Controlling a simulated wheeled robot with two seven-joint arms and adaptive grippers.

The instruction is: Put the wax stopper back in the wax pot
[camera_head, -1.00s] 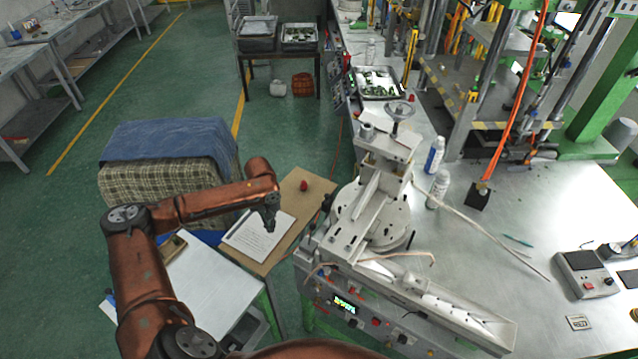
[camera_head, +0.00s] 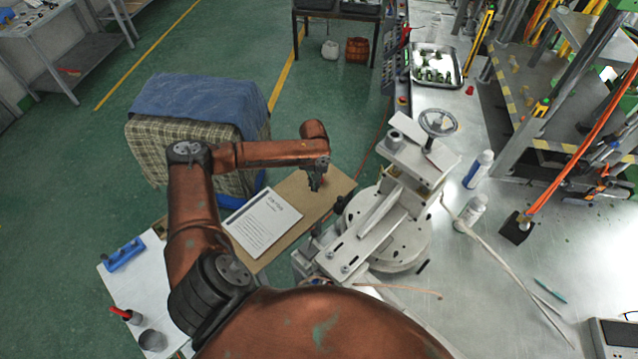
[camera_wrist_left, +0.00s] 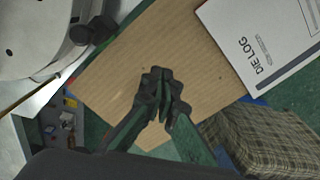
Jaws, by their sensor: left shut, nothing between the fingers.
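My left gripper (camera_head: 316,187) is shut and empty above the brown board (camera_head: 290,204), beside the white log sheet (camera_head: 262,224). In the left wrist view its dark fingertips (camera_wrist_left: 158,88) are together over bare board, with nothing between them. A trace of red (camera_head: 323,182) shows right behind the gripper in the head view; I cannot tell whether it is the wax stopper. The white machine with a round plate (camera_head: 405,252) stands right of the board; I cannot make out which part is the wax pot. My right gripper is not in view.
A handwheel (camera_head: 438,123) tops the machine. White bottles (camera_head: 478,168) stand to its right, and a metal tray (camera_head: 436,66) lies behind. A blue holder (camera_head: 124,254) and a grey cup (camera_head: 152,340) are at lower left. A cloth-covered block (camera_head: 190,150) stands behind my left arm.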

